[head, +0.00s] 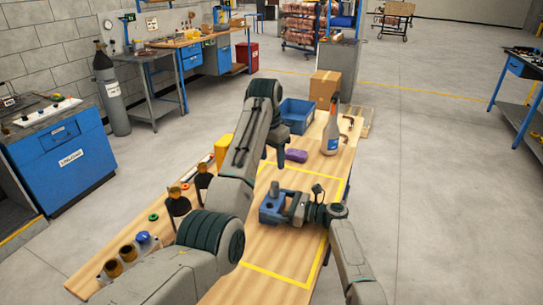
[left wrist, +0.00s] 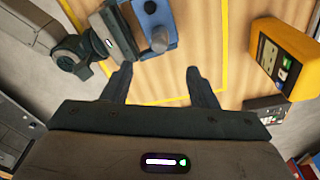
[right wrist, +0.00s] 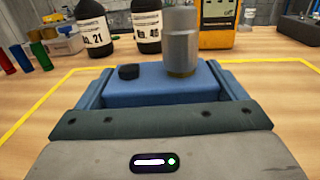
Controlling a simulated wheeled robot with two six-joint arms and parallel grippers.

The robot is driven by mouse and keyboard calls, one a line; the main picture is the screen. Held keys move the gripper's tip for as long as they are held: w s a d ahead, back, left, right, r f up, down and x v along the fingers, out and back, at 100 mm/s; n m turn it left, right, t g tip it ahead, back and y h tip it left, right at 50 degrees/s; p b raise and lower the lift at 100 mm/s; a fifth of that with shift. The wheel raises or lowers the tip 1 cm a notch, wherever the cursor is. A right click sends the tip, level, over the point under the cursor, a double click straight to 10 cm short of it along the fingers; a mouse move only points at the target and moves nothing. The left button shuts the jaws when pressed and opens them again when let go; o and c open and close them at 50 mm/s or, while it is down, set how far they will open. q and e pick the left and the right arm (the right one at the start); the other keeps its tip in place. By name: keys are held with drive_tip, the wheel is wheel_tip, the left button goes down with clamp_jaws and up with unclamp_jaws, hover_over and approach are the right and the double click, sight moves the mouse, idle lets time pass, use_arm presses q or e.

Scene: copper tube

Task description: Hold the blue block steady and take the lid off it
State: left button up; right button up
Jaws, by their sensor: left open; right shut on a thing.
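The blue block (head: 268,214) stands upright inside the yellow outline on the wooden table. A grey cylinder (head: 275,188), which appears to be the lid, stands on top beside a small black knob (right wrist: 128,72). The block (right wrist: 150,92) and the cylinder (right wrist: 181,45) fill the middle of the right wrist view. My right gripper (head: 291,208) is shut on the block from the right. My left gripper (left wrist: 158,75) is open and empty, above the table and apart from the block. In the left wrist view the cylinder (left wrist: 160,38) lies beyond the fingertips.
A purple object (head: 296,155), a blue bin (head: 298,113), a spray bottle (head: 332,132) and a cardboard box (head: 324,86) stand at the far end. A yellow device (head: 222,151) and dark bottles (right wrist: 95,25) line the left edge. The outlined area's near part is clear.

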sight(274, 183)
use_arm(q)
drive_tip(key=f, duration=0.8)
drive_tip(key=w+d+f, duration=0.1)
drive_tip(key=f, duration=0.3)
drive_tip(key=shift+r, duration=0.1)
drive_tip(key=c, duration=1.1)
drive_tip(key=shift+c, duration=0.2)
drive_tip(key=shift+r, duration=0.15)
drive_tip(key=shift+r, duration=0.95)
drive_tip(key=shift+r, duration=0.1)
drive_tip(key=shift+r, duration=1.95)
use_arm(e)
drive_tip(key=o, duration=1.1)
